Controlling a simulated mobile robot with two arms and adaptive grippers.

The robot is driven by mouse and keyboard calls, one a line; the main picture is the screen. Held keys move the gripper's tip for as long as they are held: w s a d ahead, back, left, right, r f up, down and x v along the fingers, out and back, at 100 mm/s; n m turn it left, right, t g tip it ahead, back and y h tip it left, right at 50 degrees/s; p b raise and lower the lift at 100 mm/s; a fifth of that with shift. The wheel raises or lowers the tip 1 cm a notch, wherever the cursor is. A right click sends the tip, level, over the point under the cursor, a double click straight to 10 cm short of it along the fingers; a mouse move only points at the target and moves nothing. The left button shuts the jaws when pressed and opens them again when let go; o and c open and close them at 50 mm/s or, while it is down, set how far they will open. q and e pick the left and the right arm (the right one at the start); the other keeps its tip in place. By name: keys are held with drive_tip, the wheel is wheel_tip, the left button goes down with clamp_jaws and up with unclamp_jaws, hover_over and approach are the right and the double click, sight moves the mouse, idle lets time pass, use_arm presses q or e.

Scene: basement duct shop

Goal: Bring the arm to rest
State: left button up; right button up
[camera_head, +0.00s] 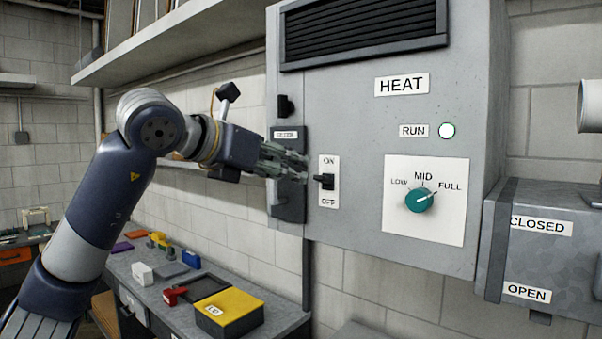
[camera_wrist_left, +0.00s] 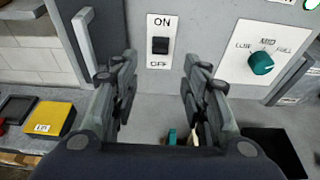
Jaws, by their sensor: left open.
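My left arm comes in from the left in the head view, and its gripper (camera_head: 287,160) is in front of the grey heater box (camera_head: 350,110), close to the ON/OFF switch. The switch (camera_head: 324,181) has a black lever between its ON and OFF labels. In the left wrist view my left gripper (camera_wrist_left: 158,95) has its two fingers spread apart with nothing between them. The switch (camera_wrist_left: 160,45) shows beyond and above the gap, apart from the fingers. My right gripper is not in view.
A grey box (camera_head: 540,245) labelled CLOSED and OPEN juts out at right. A workbench (camera_head: 215,270) below holds a yellow box (camera_head: 229,312) and small parts. A shelf (camera_head: 170,45) runs above the arm.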

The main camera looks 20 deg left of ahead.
use_arm(q)
drive_tip(key=shift+v, duration=0.95)
